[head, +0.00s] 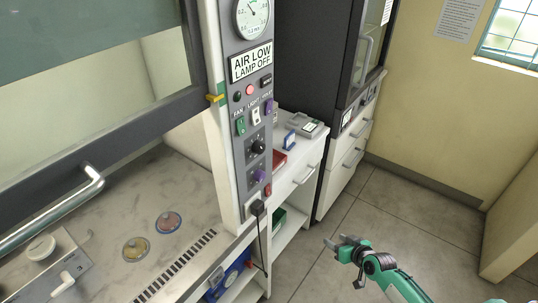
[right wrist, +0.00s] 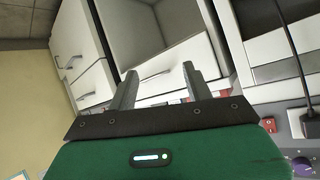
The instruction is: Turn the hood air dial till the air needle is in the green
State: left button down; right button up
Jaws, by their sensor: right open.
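The round white gauge (head: 252,17) is at the top of the hood's grey control column, its upper edge cut off; its needle is too small to read against any green band. Below it a sign (head: 251,62) reads AIR LOW, LAMP OFF. Lower on the column are a black knob (head: 258,146) and a purple knob (head: 259,175); I cannot read which is the air dial. The purple knob also shows in the right wrist view (right wrist: 303,166). My right gripper (head: 343,262) is open and empty over the floor, right of and apart from the column. My left gripper is out of view.
FAN, LIGHT and another switch (head: 255,115) sit above the knobs. A black plug (head: 257,208) with a hanging cord is below them. A white cabinet (head: 297,190) stands behind the column. The hood bench (head: 190,185) holds two dishes. The floor (head: 400,225) around my right gripper is clear.

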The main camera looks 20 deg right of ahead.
jog(key=w+a+r+n+t+y, duration=0.1)
jog(key=w+a+r+y, duration=0.15)
jog(key=r, duration=0.85)
jog(key=w+a+r+n+t+y, duration=0.1)
jog(key=a+r+t+y, duration=0.15)
jog(key=r, duration=0.85)
jog(key=n+g+y, duration=0.1)
jog(key=n+y, duration=0.3)
send_near(263, 149)
jog(key=v, duration=0.6)
jog(key=p+x, duration=0.2)
jog(key=x, duration=0.4)
jog(key=p+x, duration=0.3)
jog(key=x, duration=0.4)
jog(key=shift+a+r+p, duration=0.1)
jog(key=shift+r+p, duration=0.1)
jog(key=shift+p, duration=0.15)
jog(key=shift+w+a+f, duration=0.1)
jog(key=shift+w+a, duration=0.2)
jog(key=shift+w, duration=0.05)
jog(key=c, duration=1)
